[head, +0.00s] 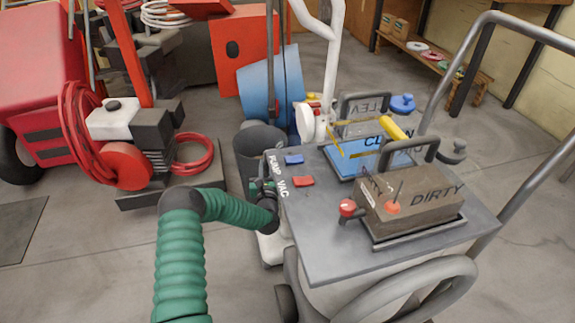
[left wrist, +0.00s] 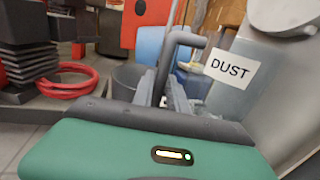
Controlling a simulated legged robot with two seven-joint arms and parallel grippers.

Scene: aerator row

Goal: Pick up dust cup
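In the left wrist view a grey surface with a white DUST label (left wrist: 231,69) fills the right side. A grey bent bar (left wrist: 182,38), like a handle, stands just left of the label. My left gripper (left wrist: 174,103) is close to the bar's lower end; whether its fingers close around the bar is unclear. In the head view my green-sleeved left arm reaches to the cart's left edge, where the dark gripper (head: 268,200) is partly hidden beside the tabletop. The dust cup's full shape is not visible in the head view. My right gripper is not in view.
The grey cart top (head: 320,235) holds a brown DIRTY block (head: 415,200) and a blue CLEAN tray (head: 345,163). A dark bin (head: 258,142) stands behind my gripper. A machine with a red hose (head: 78,125) is at left. Floor at lower left is open.

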